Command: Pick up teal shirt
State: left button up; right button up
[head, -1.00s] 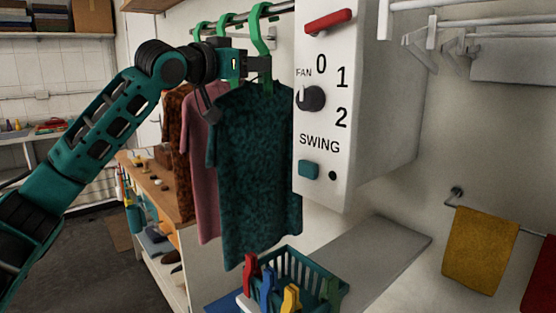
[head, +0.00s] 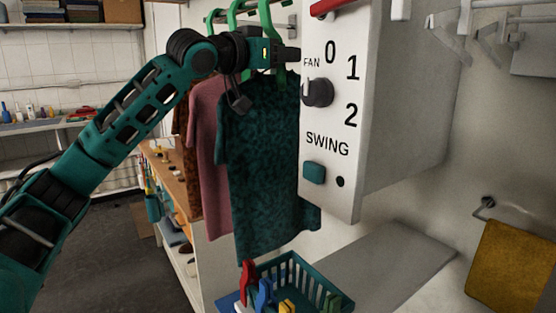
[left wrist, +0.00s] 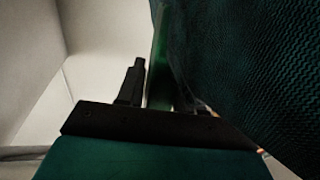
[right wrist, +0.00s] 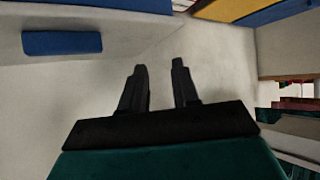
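The teal shirt (head: 265,160) with a dark mottled pattern hangs upright on a green hanger (head: 270,30), at the front of a row of garments. My left gripper (head: 285,55) is at the hanger just above the shirt's collar, partly behind the white fan box. In the left wrist view, my left gripper's fingers (left wrist: 160,85) are apart, with the green hanger (left wrist: 158,55) between them. The shirt fills the right side (left wrist: 245,70) and hides most of one finger. My right gripper (right wrist: 158,75) is open and empty; the head view does not show it.
A white fan box (head: 335,120) stands close right of the shirt. A pink shirt (head: 210,150) hangs on its left. A teal basket (head: 300,280) with colored clothespins is below. A yellow towel (head: 515,265) hangs at the right. Open floor (head: 120,250) shows at the left.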

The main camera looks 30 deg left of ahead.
pick_arm(q)
grip_shut()
dwell(1.2)
